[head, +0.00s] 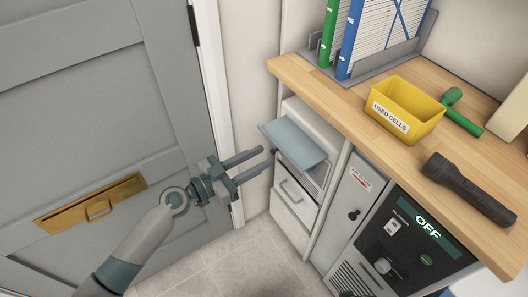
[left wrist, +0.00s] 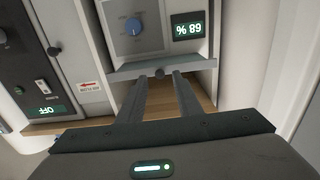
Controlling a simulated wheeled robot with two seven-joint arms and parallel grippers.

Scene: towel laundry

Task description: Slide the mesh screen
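My left gripper (head: 265,158) is open and empty, with two parallel fingers apart, to the left of a narrow white unit under the counter. A tilted blue-grey panel (head: 295,142) sticks out of that unit, just right of the fingertips. I cannot tell for sure whether this panel is the mesh screen or its cover; no mesh texture is clear. In the left wrist view, the fingers (left wrist: 165,78) point at a grey strip (left wrist: 188,67) with a small dark knob between the fingertips. Contact cannot be told. My right gripper is not in view.
A wooden counter (head: 350,104) holds a yellow bin (head: 418,97), a black flashlight (head: 468,188) and binders. A dark panel reading OFF (head: 400,245) lies right of the unit. A grey door (head: 75,120) stands left. The wrist view shows a blue dial (left wrist: 133,26).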

